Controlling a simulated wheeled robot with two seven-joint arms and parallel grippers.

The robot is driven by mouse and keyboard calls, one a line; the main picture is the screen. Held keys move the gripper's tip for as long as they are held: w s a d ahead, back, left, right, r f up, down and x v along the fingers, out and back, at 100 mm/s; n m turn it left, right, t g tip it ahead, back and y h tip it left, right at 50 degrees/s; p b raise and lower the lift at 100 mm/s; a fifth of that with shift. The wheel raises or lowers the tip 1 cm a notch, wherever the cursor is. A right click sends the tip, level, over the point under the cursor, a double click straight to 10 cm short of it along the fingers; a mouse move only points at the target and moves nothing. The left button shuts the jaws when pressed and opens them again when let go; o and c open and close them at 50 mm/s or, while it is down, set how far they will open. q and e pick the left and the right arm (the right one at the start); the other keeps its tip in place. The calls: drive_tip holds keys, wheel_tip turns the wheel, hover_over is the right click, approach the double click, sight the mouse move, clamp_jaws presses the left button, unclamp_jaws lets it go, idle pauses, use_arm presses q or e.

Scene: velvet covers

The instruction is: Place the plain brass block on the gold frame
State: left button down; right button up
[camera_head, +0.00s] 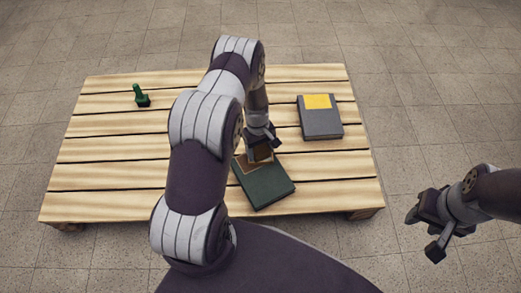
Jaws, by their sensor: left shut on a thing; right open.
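My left gripper (261,145) is shut on a small brown-gold block, the brass block (263,154). It holds the block over the far end of a dark green book-like box (266,188). A thin gold-brown outline, which looks like the gold frame (242,167), shows on that end of the box. The block and gripper hide part of the frame, and I cannot tell whether the block touches it. My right gripper (427,227) is open and empty, off the right side of the table.
The slatted wooden table (110,172) has a grey box (321,124) with a yellow patch (317,101) at the right. A small dark green knobbed piece (141,99) stands at the far left. The left part of the table is mostly clear.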

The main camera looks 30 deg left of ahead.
use_arm(q)
drive_tip(key=shift+c, duration=0.6)
unclamp_jaws()
drive_tip(key=shift+f, duration=0.1)
wheel_tip(320, 180, up, 12)
drive_tip(key=w+a+p, duration=0.1)
drive_tip(key=p, duration=0.6)
drive_tip(key=s+d+r+m+t+y, duration=0.1)
drive_tip(key=s+d+r+m, duration=0.15)
drive_tip(key=r, duration=0.55)
drive_tip(key=s+d+r+m, duration=0.2)
drive_tip(key=d+r+m, duration=0.15)
drive_tip(key=r, duration=0.35)
drive_tip(key=s+d+r+m+t, duration=0.1)
drive_tip(key=s+d+r+m, duration=0.2)
drive_tip(key=s, duration=0.7)
wheel_tip(320, 180, up, 4)
drive_tip(key=shift+r+m, duration=0.15)
drive_tip(key=shift+m, duration=0.85)
drive_tip(key=shift+s+d, duration=0.1)
drive_tip(key=shift+s, duration=0.05)
